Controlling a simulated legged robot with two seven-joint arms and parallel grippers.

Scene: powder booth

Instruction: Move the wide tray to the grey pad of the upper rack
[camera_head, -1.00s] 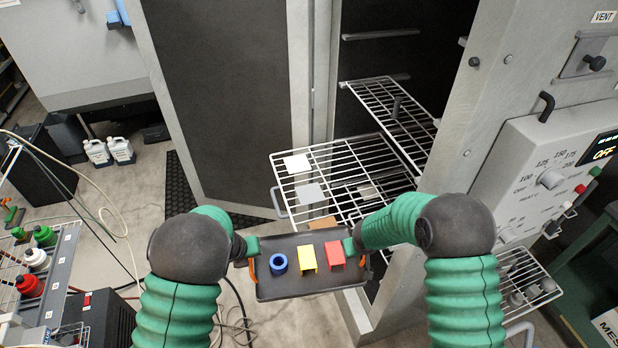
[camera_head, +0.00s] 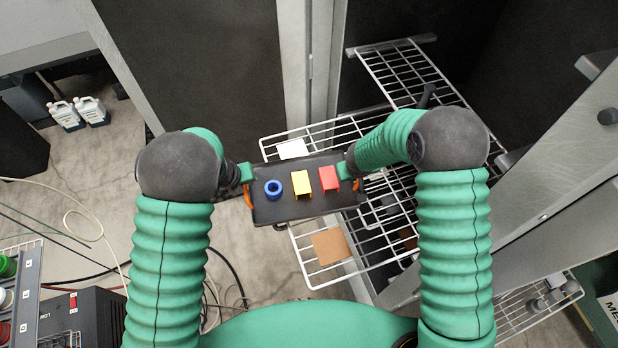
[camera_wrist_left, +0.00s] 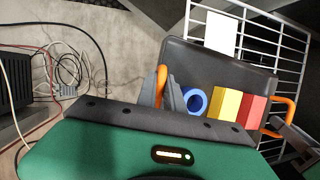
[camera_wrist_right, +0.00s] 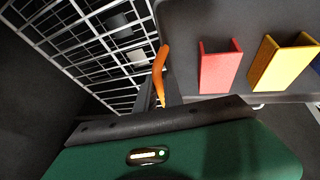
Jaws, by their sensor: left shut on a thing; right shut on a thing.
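The wide tray (camera_head: 300,210) is dark grey with an orange handle at each end. It carries a blue ring (camera_head: 273,189), a yellow block (camera_head: 301,184) and a red block (camera_head: 329,179). My left gripper (camera_head: 247,182) is shut on the left handle, and my right gripper (camera_head: 352,174) is shut on the right handle. The tray looks level and overlaps the upper wire rack (camera_head: 268,146) in the head view; its height above the wires is unclear. A white pad (camera_head: 292,149) shows just beyond the tray. I cannot make out the grey pad in the head view; the tray probably covers it.
The booth's dark door (camera_head: 200,70) stands at the left. White jugs (camera_head: 78,112) stand on the floor at far left. Cables lie on the floor.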

